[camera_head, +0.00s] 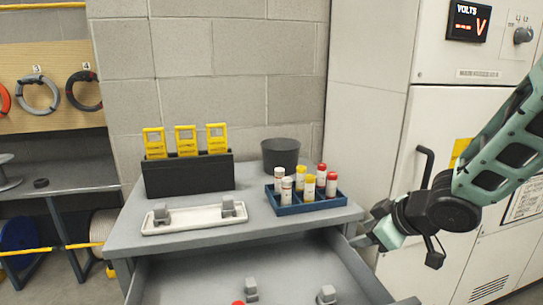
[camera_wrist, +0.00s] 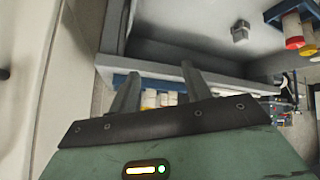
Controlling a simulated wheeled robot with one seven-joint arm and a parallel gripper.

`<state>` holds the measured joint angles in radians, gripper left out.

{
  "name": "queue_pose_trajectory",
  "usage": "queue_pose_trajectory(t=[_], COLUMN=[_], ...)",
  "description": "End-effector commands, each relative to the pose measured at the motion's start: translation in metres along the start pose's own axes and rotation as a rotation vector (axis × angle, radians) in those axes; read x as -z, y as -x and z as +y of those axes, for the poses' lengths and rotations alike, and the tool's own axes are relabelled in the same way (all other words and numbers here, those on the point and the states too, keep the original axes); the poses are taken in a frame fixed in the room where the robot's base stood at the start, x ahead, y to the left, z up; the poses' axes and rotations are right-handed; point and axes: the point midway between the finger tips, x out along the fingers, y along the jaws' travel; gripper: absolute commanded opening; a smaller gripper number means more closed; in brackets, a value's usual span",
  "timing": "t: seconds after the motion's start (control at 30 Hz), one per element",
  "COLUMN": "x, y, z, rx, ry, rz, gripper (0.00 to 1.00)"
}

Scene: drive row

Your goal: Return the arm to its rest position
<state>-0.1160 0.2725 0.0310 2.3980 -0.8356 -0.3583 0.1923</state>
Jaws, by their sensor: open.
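My gripper (camera_head: 366,241) is at the right in the head view, beside the right side of the open drawer. In the wrist view my gripper's two fingers (camera_wrist: 160,88) are apart, with nothing seen held between them. My teal arm comes in from the right edge, in front of the white cabinet. The open drawer (camera_head: 190,275) holds grey knobbed pieces (camera_head: 326,294) and a red-topped item (camera_head: 238,303), partly cut off by the frame. Whether the gripper touches the drawer's side I cannot tell.
On the worktop (camera_head: 130,228) are a blue tray (camera_head: 300,208) of capped cylinders, a black bin (camera_head: 281,155), a black holder (camera_head: 188,178) with yellow tags and a white tray (camera_head: 190,220). The cabinet (camera_head: 390,110) has a black handle (camera_head: 424,165) near my arm.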

Motion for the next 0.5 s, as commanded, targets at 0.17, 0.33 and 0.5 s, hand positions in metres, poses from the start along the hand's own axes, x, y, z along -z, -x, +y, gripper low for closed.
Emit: queue_pose_trajectory(t=[0.17, 0.33, 0.5], x=[-0.065, -0.107, -0.132], y=[0.051, 0.087, 0.115], z=[0.031, 0.021, -0.003], rx=[-0.181, -0.219, -0.2], ry=[-0.299, -0.525, -0.718], rz=[-0.246, -0.407, -0.521], gripper=[0.48, 0.48, 0.48])
